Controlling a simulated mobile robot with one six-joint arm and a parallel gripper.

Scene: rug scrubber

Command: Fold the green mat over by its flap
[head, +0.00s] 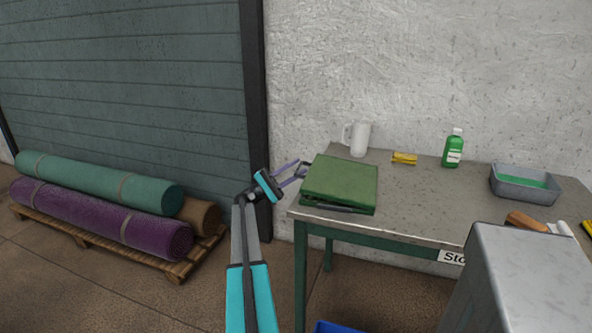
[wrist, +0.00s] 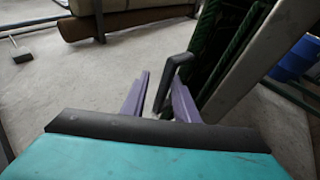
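The green mat (head: 340,180) lies at the left end of the table as a thick, flat, square block, with a darker layer showing under its front edge. A dark bent handle (wrist: 172,75) sticks out from the mat's side. In the head view it is small at the mat's left edge. My gripper (head: 294,172) is left of the mat, pointing at that edge. In the wrist view, its two purple fingers (wrist: 160,90) are apart, with the handle's end between them. A gap shows between the left finger and the handle. Contact with the right finger is unclear.
The table (head: 420,205) also holds a white mug (head: 360,139), a yellow item (head: 404,158), a green bottle (head: 453,149), a grey tray (head: 523,189) with green contents and a brown-handled item (head: 527,222). Rolled rugs (head: 100,182) lie on a pallet at left.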

